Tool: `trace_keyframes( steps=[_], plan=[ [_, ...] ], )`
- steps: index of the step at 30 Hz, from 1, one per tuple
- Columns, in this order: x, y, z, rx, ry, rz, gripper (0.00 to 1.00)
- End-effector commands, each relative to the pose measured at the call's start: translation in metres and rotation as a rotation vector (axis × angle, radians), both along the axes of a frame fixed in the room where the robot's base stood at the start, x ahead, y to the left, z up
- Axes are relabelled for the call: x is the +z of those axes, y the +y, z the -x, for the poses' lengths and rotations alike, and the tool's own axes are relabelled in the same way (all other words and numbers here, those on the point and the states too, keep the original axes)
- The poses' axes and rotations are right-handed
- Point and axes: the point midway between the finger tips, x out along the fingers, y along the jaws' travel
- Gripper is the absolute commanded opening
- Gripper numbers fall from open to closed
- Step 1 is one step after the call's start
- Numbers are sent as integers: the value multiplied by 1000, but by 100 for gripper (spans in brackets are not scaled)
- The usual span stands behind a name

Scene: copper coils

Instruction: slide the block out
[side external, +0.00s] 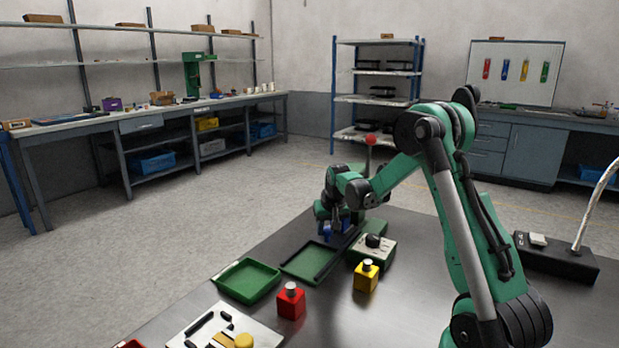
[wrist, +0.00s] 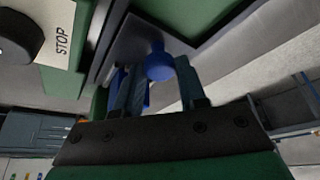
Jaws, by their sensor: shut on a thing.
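The blue block (side external: 326,231) is at the far end of the dark metal table, partly hidden by my gripper (side external: 336,218). In the wrist view the block's round blue knob (wrist: 158,66) sits between the two fingers of my gripper (wrist: 155,82), which are shut on it. More blue of the block shows behind the left finger. The block is beside a dark rail (side external: 327,265) that runs along a green panel (side external: 303,262). How far the block sits within the rails cannot be told.
A grey-green box with a black knob (side external: 373,242) stands right of my gripper; its STOP label (wrist: 64,40) shows close in the wrist view. A green tray (side external: 247,281), a red block (side external: 291,303) and a yellow block (side external: 366,278) stand nearer. A red ball on a post (side external: 370,140) rises behind.

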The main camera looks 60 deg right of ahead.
Motion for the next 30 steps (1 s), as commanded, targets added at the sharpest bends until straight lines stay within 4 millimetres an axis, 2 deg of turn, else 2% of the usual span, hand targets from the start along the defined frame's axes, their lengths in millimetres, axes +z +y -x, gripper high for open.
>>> trace_keyframes(
  steps=[9, 11, 18, 21, 25, 30],
  plan=[
    [0, 6, -1, 3, -1, 2, 0],
    [0, 15, -1, 5, -1, 2, 0],
    [0, 82, -2, 10, -2, 0, 0],
    [0, 104, -2, 8, -2, -1, 0],
    [0, 121, -1, 5, -4, -1, 0],
    [0, 126, -1, 2, -3, -3, 0]
  ],
)
